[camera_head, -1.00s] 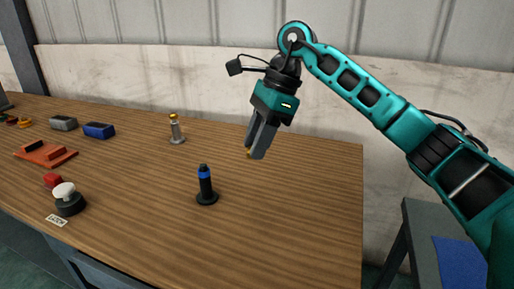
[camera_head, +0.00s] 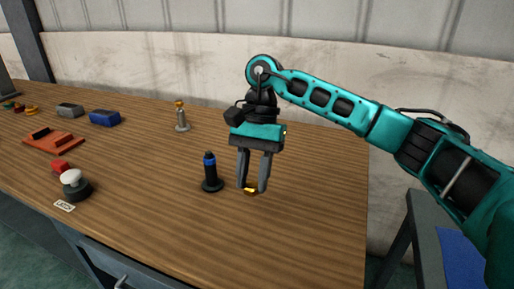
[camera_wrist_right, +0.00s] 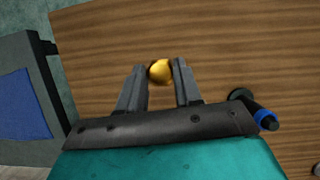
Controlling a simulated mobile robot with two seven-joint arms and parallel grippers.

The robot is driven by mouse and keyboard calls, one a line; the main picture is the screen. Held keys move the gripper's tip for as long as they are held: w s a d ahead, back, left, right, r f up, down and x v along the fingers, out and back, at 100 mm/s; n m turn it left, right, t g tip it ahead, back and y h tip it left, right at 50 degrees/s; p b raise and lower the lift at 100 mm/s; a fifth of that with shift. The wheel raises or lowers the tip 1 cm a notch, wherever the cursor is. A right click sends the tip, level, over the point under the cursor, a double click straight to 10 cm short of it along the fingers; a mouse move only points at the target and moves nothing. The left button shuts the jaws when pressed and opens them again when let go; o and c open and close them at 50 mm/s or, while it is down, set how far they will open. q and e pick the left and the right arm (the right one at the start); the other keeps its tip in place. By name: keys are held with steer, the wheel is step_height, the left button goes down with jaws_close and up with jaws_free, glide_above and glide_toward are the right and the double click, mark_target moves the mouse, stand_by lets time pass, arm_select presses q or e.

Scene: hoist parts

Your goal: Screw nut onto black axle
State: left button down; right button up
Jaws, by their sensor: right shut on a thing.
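The black axle (camera_head: 210,174) stands upright on a round base on the table, with a blue band near its top. It also shows at the right edge of the right wrist view (camera_wrist_right: 265,118). My right gripper (camera_head: 253,188) points down just to the right of the axle, apart from it. It is shut on a small gold nut (camera_head: 249,190), which shows between the fingertips in the right wrist view (camera_wrist_right: 160,71). My left gripper is not in view.
A grey post with a gold top (camera_head: 181,117) stands behind the axle. At left are blue (camera_head: 105,118) and grey (camera_head: 69,110) blocks, an orange tray (camera_head: 53,144) and a white-topped black knob (camera_head: 74,186). The table's right side is clear.

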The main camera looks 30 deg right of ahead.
steer(key=shift+s+a+f+n+g+h, duration=0.25)
steer(key=shift+s+f+n+h, duration=0.55)
steer(key=shift+n, duration=0.75)
steer(key=shift+s+a+f+n+g+h, duration=0.15)
steer(key=shift+s+a+f+n+h, duration=0.3)
steer(key=shift+f+n, duration=0.9)
steer(key=shift+s+a+f+n+g+h, duration=0.15)
steer(key=shift+s+f+n+h, duration=0.45)
steer(key=shift+n, duration=1.1)
steer(key=shift+s+d+f, duration=0.1)
steer(key=shift+s+f, duration=0.05)
